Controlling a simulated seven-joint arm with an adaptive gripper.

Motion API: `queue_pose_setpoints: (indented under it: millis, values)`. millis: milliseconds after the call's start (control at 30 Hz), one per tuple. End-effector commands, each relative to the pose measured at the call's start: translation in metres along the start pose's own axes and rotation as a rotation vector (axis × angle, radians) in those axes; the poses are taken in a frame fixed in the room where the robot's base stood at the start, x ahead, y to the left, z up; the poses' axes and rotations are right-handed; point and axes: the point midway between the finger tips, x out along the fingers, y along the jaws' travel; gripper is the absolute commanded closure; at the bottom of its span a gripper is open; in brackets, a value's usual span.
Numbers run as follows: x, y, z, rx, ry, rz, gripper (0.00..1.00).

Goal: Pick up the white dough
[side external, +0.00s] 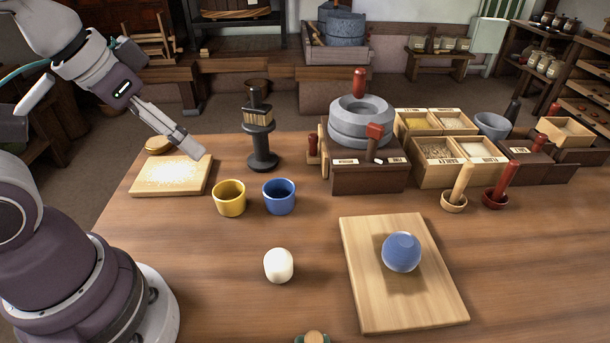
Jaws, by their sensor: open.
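The white dough (278,266) is a small rounded white lump on the wooden table, in the lower middle of the side external view. It stands alone, left of a cutting board. My gripper (196,152) is open and well apart from the dough, up and to the left of it, near the floured board. Its fingers point down and to the right. Nothing shows between them.
A yellow cup (229,198) and a blue cup (279,196) stand behind the dough. A wooden board (372,290) bears a blue ball (401,252). A floured board (143,190) lies at left. A quern (360,120) and grain boxes (440,178) stand behind.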

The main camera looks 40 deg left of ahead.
Motion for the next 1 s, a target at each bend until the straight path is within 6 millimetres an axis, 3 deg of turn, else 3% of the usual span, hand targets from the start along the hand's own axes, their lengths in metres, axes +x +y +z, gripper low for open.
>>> queue_pose_setpoints:
  millis: [167,367,500,600,733,1000]
  values:
    - [0.005,0.005,-0.003,0.104,-0.035,0.015,0.27]
    - [0.045,0.045,-0.014,0.805,-0.221,0.151,0.27]
    - [0.082,0.078,-0.007,1.308,-0.317,0.293,0.27]
    - [0.100,0.093,0.001,1.539,-0.351,0.371,0.27]
    - [0.115,0.100,0.009,1.661,-0.369,0.418,0.27]
    - [0.155,0.099,0.031,1.666,-0.371,0.421,0.27]
